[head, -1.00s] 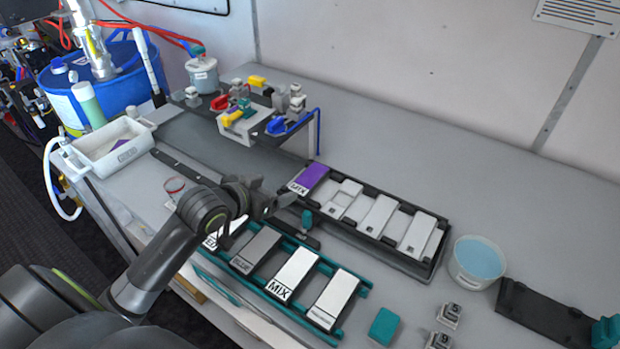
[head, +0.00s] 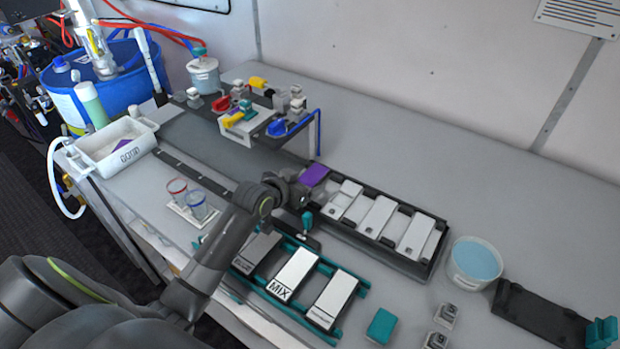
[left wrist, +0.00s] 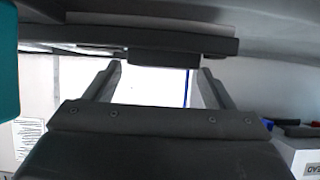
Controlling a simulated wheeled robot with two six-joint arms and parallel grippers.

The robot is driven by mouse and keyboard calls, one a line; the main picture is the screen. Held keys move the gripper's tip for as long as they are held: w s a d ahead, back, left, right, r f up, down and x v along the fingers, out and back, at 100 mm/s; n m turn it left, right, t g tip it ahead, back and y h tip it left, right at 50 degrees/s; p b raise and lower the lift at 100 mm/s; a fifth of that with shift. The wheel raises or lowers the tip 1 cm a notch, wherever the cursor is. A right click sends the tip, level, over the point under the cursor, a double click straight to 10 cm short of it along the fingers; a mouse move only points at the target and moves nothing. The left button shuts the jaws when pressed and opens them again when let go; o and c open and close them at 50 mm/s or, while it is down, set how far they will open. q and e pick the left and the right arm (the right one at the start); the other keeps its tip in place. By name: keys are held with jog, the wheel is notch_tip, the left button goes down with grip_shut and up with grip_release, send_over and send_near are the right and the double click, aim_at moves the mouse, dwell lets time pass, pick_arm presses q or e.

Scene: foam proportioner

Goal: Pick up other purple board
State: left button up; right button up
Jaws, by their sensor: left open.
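A purple board (head: 315,174) sits at the left end of the black rack (head: 432,268), its lower part hidden by my left gripper. Another purple piece (head: 122,145) lies in the white tray (head: 96,163) at the left. My left gripper (head: 297,188) is at the rack's left end, right against the purple board in the picture; I cannot tell whether they touch. In the left wrist view its two fingers (left wrist: 160,78) are apart, with a dark block beyond their tips. No purple shows there. My right gripper is not in view.
A teal rack (head: 352,300) with grey and white boards, one marked MIX (head: 292,273), lies in front. A stand with coloured valves (head: 250,118) is behind. Two small cups (head: 195,203) stand left of my arm. A tub of blue liquid (head: 475,260) stands right.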

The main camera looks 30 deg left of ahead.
pick_arm(q)
jog(key=shift+w+f, duration=0.4)
jog(key=shift+w, duration=0.2)
